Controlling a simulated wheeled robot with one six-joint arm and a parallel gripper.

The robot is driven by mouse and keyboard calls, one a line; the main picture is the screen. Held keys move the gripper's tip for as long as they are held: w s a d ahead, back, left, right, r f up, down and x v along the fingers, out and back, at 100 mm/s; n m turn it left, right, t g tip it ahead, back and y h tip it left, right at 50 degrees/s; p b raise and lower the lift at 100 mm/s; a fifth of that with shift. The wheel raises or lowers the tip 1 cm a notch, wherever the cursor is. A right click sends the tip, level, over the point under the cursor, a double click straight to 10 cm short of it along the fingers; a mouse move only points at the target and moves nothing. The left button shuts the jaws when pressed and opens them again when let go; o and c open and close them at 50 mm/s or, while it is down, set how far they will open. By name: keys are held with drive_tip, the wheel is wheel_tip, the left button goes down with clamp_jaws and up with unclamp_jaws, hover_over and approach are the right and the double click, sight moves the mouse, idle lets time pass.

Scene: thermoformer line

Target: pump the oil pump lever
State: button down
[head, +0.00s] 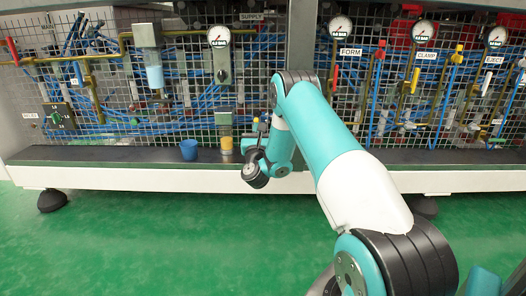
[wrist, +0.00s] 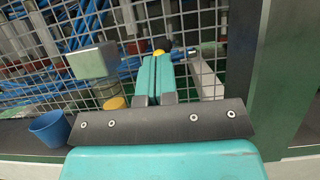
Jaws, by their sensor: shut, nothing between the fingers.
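The oil pump shows as a grey block (head: 226,117) over a yellow reservoir (head: 226,144), low on the mesh panel. In the wrist view the block (wrist: 95,61) and the yellow reservoir (wrist: 115,103) are left of my fingers. A yellow knob (wrist: 158,52), which looks like the lever's end, shows just past my fingertips; a dark rod runs right from near it. My gripper (wrist: 154,60) is shut and empty, its teal fingers together and pointing at the knob. I cannot tell whether they touch. In the head view my wrist partly hides this spot, right of the pump.
A blue cup (head: 188,150) stands on the dark ledge (head: 120,155) left of the pump. Wire mesh with blue hoses lies close behind. A grey upright post (head: 301,40) stands right of the pump. Gauges and coloured valve handles line the panel. The green floor in front is clear.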

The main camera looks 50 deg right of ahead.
drive_tip(key=b+v, duration=0.2)
drive_tip(key=v, duration=0.2)
drive_tip(key=shift+s+a+r+b, duration=0.15)
drive_tip(key=shift+s+a+b, duration=0.05)
drive_tip(key=shift+b, duration=0.1)
idle(2.8)
